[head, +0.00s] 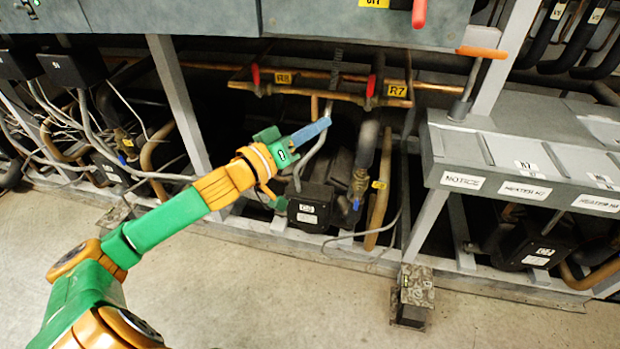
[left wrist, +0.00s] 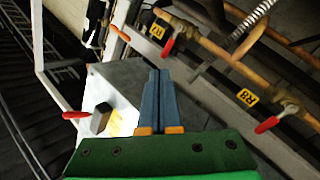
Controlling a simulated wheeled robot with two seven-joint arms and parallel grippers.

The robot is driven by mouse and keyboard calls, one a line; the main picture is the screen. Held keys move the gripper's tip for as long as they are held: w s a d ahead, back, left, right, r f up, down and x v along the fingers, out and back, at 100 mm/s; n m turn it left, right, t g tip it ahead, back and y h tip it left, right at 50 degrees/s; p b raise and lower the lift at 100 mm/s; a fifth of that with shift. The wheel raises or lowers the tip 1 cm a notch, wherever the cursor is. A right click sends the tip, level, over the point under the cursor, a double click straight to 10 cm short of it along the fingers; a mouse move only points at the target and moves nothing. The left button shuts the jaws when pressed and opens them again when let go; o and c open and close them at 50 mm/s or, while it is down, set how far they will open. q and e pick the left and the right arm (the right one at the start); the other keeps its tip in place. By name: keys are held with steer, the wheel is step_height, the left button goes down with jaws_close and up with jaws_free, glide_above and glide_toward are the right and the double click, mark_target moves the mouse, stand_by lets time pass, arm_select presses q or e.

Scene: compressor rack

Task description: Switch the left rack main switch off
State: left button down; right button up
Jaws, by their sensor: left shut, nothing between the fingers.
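A red lever (head: 419,12), which looks like the main switch handle, hangs at the lower right of the grey cabinet (head: 330,25) at the top of the head view. A yellow label (head: 375,3) is beside it; the switch's upper part is cut off. In the left wrist view a red lever (left wrist: 75,115) sticks out from a grey block at the cabinet's edge, left of my fingers. My left gripper (head: 318,130) is shut and empty, its blue fingers together. It is below the cabinet and left of the lever, apart from it. My right gripper is not in view.
Copper pipes with red-handled valves (head: 371,86) and yellow R7 (head: 397,89) and R8 tags run behind my left gripper. A labelled grey ledge (head: 520,165) juts out at the right. The floor in front is mostly clear.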

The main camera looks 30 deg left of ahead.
arm_select(q)
step_height(320, 180, down, 10)
steer(key=s+g+y, duration=0.2)
steer(key=y, duration=0.1)
steer(key=shift+s+d+f, duration=0.15)
steer(key=shift+s+d, duration=0.15)
steer(key=shift+s, duration=0.05)
